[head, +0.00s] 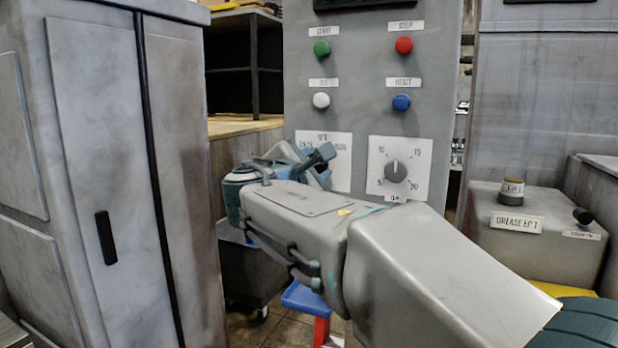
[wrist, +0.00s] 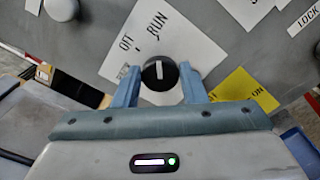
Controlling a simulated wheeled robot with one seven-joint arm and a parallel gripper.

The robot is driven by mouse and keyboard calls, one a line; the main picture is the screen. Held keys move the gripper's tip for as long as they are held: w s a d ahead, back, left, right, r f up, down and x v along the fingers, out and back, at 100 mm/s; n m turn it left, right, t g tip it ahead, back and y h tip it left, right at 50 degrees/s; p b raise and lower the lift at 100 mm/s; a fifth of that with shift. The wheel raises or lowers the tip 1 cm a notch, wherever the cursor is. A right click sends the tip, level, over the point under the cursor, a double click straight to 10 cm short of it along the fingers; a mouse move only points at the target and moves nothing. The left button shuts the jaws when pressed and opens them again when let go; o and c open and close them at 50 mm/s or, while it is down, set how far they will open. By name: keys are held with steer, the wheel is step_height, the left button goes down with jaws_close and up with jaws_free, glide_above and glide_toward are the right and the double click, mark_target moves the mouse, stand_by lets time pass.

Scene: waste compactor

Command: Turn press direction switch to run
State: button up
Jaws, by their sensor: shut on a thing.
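The switch is a round black knob (wrist: 159,77) with a white pointer line, on a white plate lettered OFF and RUN (wrist: 150,35) in the wrist view. The pointer line stands upright in that picture, roughly toward the RUN lettering. My gripper (wrist: 158,71) has one blue finger on each side of the knob and is shut on it. In the head view, the plate (head: 342,178) is partly covered by my wrist and gripper, and the knob is hidden there.
A dial (head: 396,171) is right of the plate. Above are green (head: 321,48), red (head: 404,45), white (head: 321,100) and blue (head: 401,102) buttons. A grey cabinet (head: 100,150) stands left, a grease unit (head: 530,235) right. A yellow label (wrist: 240,98) is near my gripper.

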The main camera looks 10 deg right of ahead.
stand_by(0.4)
steer(key=o, duration=1)
steer(key=shift+c, duration=0.2)
steer(key=v, duration=1.3)
steer(key=shift+s+a+b, duration=0.3)
steer(key=shift+b, duration=0.05)
